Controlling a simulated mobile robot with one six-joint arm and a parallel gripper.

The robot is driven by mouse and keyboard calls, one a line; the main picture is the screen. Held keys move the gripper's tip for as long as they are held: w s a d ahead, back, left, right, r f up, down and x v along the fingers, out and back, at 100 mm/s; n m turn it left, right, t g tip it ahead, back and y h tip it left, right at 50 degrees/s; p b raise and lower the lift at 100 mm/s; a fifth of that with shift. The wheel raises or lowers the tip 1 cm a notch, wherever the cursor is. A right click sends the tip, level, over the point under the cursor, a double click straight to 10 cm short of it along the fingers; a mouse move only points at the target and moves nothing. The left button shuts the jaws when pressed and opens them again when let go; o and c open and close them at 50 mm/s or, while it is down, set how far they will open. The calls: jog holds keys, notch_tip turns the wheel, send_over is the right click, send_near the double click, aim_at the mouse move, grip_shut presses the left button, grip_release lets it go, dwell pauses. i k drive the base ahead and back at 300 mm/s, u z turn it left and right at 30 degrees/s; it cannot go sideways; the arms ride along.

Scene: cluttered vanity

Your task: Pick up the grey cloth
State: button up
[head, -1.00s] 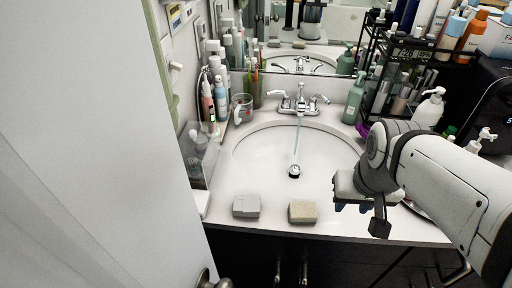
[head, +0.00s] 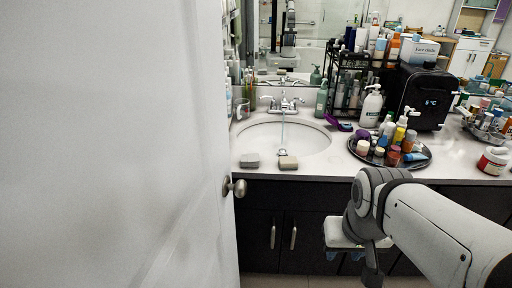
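A small grey folded block (head: 249,160), which looks like the grey cloth, lies on the counter's front edge, left of centre in the head view. A beige block (head: 288,163) lies just to its right, a small gap apart. My gripper (head: 345,257) is in front of the dark cabinet, lower in the picture and to the right of both blocks. Its two bluish fingertips show apart, with nothing seen between them. It touches neither block. My wrist hides part of the gripper.
A white door (head: 130,150) with a metal knob (head: 238,187) fills the left side. The sink basin (head: 305,137) is behind the blocks. A round tray (head: 425,160) crowded with bottles stands right of it. A black box (head: 425,95) and a bottle rack stand behind.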

aim_at(248, 161)
jog(key=u, duration=0.15)
jog(key=k, duration=0.1)
jog(key=z, duration=2.05)
jog(key=i, duration=0.95)
jog(key=u, duration=3.1)
jog(key=i, duration=1)
